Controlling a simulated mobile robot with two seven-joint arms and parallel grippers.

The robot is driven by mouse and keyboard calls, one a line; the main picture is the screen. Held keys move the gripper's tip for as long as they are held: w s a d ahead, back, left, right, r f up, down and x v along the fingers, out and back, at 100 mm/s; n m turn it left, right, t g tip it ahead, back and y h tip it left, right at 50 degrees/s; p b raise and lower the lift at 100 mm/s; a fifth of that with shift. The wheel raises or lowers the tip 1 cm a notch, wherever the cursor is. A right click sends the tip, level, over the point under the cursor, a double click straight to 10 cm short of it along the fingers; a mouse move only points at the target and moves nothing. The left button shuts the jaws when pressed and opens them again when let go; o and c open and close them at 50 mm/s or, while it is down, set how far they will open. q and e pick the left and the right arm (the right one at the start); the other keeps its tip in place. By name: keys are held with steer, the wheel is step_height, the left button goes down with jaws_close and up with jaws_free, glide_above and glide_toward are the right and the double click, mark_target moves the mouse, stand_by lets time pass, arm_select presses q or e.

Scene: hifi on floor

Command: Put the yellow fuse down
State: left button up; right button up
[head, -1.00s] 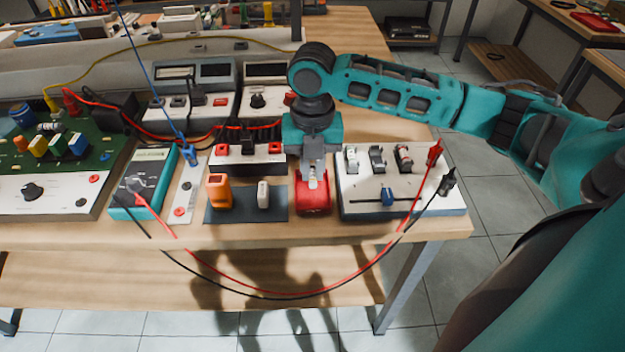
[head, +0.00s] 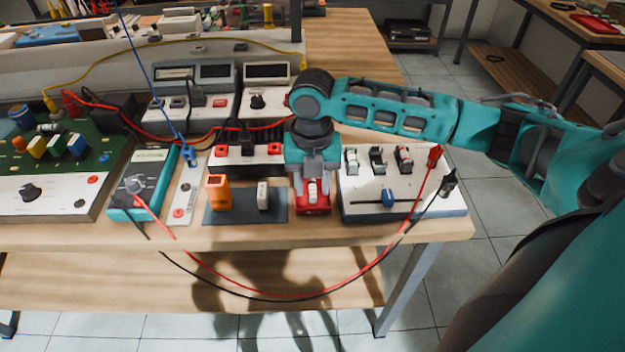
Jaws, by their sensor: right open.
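My right gripper (head: 312,181) points down over a small red tray or holder (head: 313,208) near the front of the bench. Its fingers are apart. A small pale cylinder with a reddish band (head: 312,191) stands between the fingers, in or on the red holder; I cannot tell whether the fingers touch it. I cannot tell if this is the yellow fuse, as no yellow shows on it. My left gripper is out of view.
Left of the red holder, a dark mat (head: 235,217) carries an orange block (head: 218,192) and a white piece (head: 263,196). Right of it stands a white switch panel (head: 400,207) with red and black leads. The leads loop below the front bench edge.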

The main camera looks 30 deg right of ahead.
mark_target(312, 188)
steer(key=shift+r, duration=0.1)
step_height(312, 188, up, 12)
steer(key=p, duration=0.2)
stand_by(0.6)
